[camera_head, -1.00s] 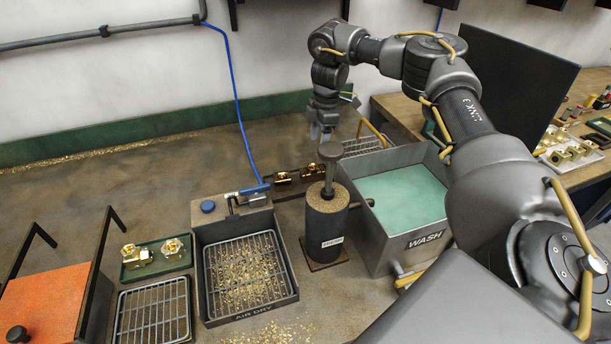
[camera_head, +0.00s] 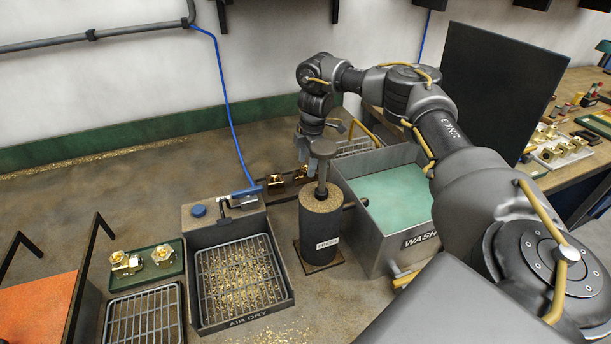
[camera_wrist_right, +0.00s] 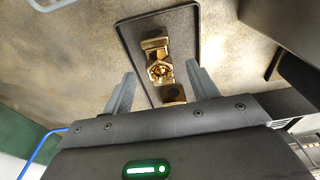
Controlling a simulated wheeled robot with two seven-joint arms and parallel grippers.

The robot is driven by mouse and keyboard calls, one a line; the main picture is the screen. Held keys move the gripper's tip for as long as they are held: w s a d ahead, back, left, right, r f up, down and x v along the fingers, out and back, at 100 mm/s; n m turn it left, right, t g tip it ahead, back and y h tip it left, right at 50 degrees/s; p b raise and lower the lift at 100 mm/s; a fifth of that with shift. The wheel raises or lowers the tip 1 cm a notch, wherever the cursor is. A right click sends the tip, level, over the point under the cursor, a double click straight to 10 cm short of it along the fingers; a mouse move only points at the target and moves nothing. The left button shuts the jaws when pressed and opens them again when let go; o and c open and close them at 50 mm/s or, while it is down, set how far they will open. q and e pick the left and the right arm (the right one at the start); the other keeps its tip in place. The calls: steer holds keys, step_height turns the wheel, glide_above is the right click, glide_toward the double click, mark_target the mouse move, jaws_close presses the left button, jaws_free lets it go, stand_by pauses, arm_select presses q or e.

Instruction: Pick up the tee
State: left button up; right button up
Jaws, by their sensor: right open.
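A brass fitting (camera_wrist_right: 160,68), which looks like the tee, lies on a narrow dark tray (camera_wrist_right: 187,40) in the right wrist view. My right gripper (camera_wrist_right: 160,82) is open above it, one finger on each side, with the fitting between and just beyond the fingertips. Its near part is hidden by the gripper body. In the head view, my right gripper (camera_head: 303,150) hangs over the back of the bench behind the dark post, above the tray's brass pieces (camera_head: 275,181). Whether it touches the fitting cannot be told. My left gripper is not in view.
A dark post with a knobbed rod (camera_head: 320,235) stands in front of my right gripper. The wash basin (camera_head: 385,235) is to its right, the air-dry tray (camera_head: 240,318) in front left. A green tray (camera_head: 173,268) with two brass fittings is farther left.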

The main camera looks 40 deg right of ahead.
mark_target(306, 167)
steer(key=f, duration=0.2)
steer(key=f+p, duration=0.1)
steer(key=f, duration=0.1)
steer(key=shift+w+a, duration=0.1)
steer(key=shift+a, duration=0.1)
jaws_close()
